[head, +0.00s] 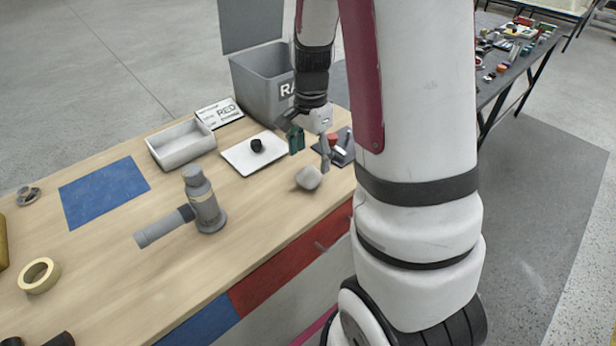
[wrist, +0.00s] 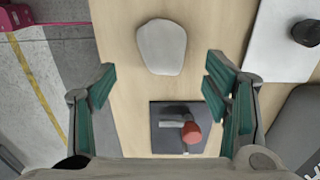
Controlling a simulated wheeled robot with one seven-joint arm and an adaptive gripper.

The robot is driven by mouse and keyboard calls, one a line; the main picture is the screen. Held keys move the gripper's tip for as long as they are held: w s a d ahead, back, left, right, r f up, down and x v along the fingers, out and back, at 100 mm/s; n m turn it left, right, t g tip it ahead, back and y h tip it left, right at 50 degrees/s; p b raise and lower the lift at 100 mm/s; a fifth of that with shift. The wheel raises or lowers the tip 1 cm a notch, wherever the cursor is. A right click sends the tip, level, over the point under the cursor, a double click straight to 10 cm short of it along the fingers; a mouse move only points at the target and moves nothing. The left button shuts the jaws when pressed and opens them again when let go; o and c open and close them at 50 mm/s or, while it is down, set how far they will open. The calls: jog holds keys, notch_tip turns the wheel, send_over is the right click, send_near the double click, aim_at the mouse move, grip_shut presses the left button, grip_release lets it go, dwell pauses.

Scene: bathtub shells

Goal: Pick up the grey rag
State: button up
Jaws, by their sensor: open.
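The grey rag (head: 309,177) is a small pale grey lump on the wooden table, near its front edge. In the wrist view the rag (wrist: 161,47) is a rounded pale shape at the upper middle, beyond the fingertips and between their lines. My gripper (head: 311,150) is above the table just beside and over the rag, pointing down. In the wrist view my gripper (wrist: 160,88) is open, its green-padded fingers wide apart with nothing between them. The rag is fully visible in the wrist view, and no finger appears to touch it.
A dark square plate (wrist: 185,128) with a red-capped piece lies close to the rag. A white board (head: 251,153) with a black knob, a grey tray (head: 181,144), a grey pipe fitting (head: 204,203) and a lidded grey bin (head: 262,82) stand around. A blue mat (head: 104,190) lies left.

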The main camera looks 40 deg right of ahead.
aim_at(309, 173)
jog(key=shift+w+a+f, duration=0.1)
jog(key=shift+f, duration=1.5)
jog(key=shift+a+f, duration=0.1)
jog(key=shift+f, duration=1.45)
jog(key=c, duration=1.3)
jog(key=shift+c, duration=0.2)
jog(key=shift+r, duration=0.8)
notch_tip(309, 173, up, 2)
jog(key=shift+a+r, duration=0.1)
jog(key=s+a+p, duration=0.2)
jog(key=s+p, duration=0.2)
jog(key=s, duration=0.3)
jog(key=s+a+r+p, duration=0.1)
jog(key=s+a+p, duration=0.2)
jog(key=s, duration=0.5)
jog(key=shift+a+r+p, duration=0.2)
jog(key=shift+p, duration=0.6)
